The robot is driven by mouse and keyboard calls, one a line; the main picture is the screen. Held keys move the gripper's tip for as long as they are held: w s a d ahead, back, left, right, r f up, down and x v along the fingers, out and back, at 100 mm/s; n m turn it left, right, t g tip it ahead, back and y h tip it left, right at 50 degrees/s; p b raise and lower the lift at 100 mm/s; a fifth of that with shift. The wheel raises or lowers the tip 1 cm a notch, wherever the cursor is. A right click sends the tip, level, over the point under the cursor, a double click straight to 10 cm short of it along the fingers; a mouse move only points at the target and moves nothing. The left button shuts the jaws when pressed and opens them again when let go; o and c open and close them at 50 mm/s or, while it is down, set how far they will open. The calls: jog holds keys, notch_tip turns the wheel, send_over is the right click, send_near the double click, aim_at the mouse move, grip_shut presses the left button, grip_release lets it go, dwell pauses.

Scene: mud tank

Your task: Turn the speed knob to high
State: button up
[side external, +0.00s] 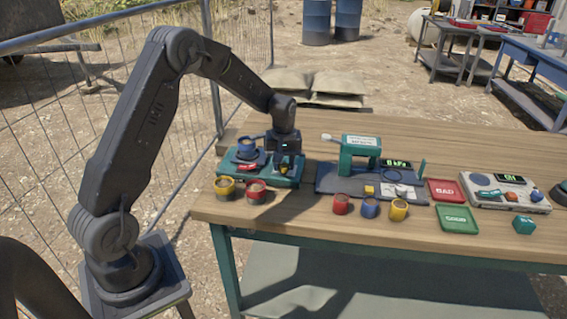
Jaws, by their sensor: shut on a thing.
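A green mixer base (228,172) sits at the left end of the wooden table. A blue cup (247,144) stands on a dark round plate on it, and a red part with pale marks (246,167) is at its front. My gripper (284,163) points down over the right side of this base, its jaws shut on the speed knob. A small yellow patch (284,169) shows under the jaws and seems to be part of the knob. The knob's pointer and any speed marks are hidden or too small to read.
Yellow (225,188) and red (256,192) cups stand close in front of the base. A green stand (360,148) on a dark plate is to the right, with several cups before it. Red (447,188) and green (458,219) trays and a grey scale (507,197) lie farther right.

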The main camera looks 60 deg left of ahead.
aim_at(283, 165)
jog(key=shift+m, duration=0.3)
jog(key=m, duration=1.1)
jog(key=shift+m, duration=0.3)
dwell(0.3)
jog(key=o, duration=0.9)
notch_tip(283, 165, up, 14)
jog(key=shift+f, duration=0.1)
